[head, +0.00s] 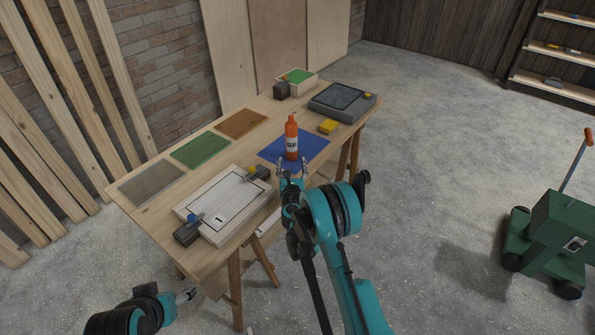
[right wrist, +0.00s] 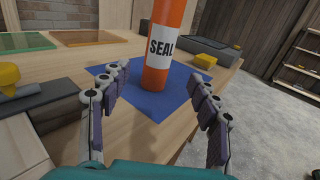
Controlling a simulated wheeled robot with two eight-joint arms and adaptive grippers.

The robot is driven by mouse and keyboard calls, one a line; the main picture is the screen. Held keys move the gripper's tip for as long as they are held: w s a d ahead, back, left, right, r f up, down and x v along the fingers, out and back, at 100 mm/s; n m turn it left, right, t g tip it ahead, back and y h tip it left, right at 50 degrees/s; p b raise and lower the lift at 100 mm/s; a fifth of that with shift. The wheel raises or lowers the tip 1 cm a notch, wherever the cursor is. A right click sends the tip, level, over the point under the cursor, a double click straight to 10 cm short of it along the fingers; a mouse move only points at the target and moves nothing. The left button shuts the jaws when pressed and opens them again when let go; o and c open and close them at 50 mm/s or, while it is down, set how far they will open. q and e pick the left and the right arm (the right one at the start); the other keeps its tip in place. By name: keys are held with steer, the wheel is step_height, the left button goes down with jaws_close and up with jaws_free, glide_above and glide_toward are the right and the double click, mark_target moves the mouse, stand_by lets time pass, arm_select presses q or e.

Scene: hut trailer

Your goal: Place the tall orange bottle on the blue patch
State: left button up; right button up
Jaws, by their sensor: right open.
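The tall orange bottle (head: 291,132) with a white label reading SEAL stands upright on the blue patch (head: 313,146) on the wooden table. In the right wrist view the bottle (right wrist: 169,30) stands just beyond my fingers, its top cut off, with the blue patch (right wrist: 125,87) around its base. My right gripper (head: 292,167) is open and empty at the near edge of the patch; in the wrist view its fingers (right wrist: 160,95) are spread, with the bottle ahead between them and apart from them. My left gripper (head: 187,294) is low at the bottom left, away from the table; its jaws are unclear.
Grey, green (head: 201,150) and brown (head: 242,124) patches lie along the table's back. A framed white board (head: 222,205) lies at front left. A yellow block (head: 328,126) and a grey box (head: 343,101) stand right of the bottle. A green cart (head: 560,232) stands on the floor.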

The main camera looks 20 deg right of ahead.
steer(key=s+d+r+m+g+h, duration=0.1)
steer(key=s+d+r+m+g, duration=0.15)
steer(key=s+r+m, duration=0.5)
steer(key=s+d+r+m+g+h, duration=0.1)
steer(key=s+d+r+m+g, duration=0.15)
steer(key=s+r+m, duration=0.55)
steer(key=s+a+f+m+g+y, duration=0.1)
steer(key=s+m, duration=0.4)
steer(key=s, duration=0.5)
steer(key=s+a+f+m+g+y, duration=0.2)
steer(key=s+m, duration=0.4)
steer(key=s, duration=0.4)
steer(key=s+a+f+m+g+y, duration=0.2)
steer(key=s+a+m, duration=0.3)
steer(key=s, duration=0.5)
steer(key=shift+s+a+m+y, duration=0.25)
steer(key=shift+m+y, duration=0.45)
steer(key=shift+m, duration=0.05)
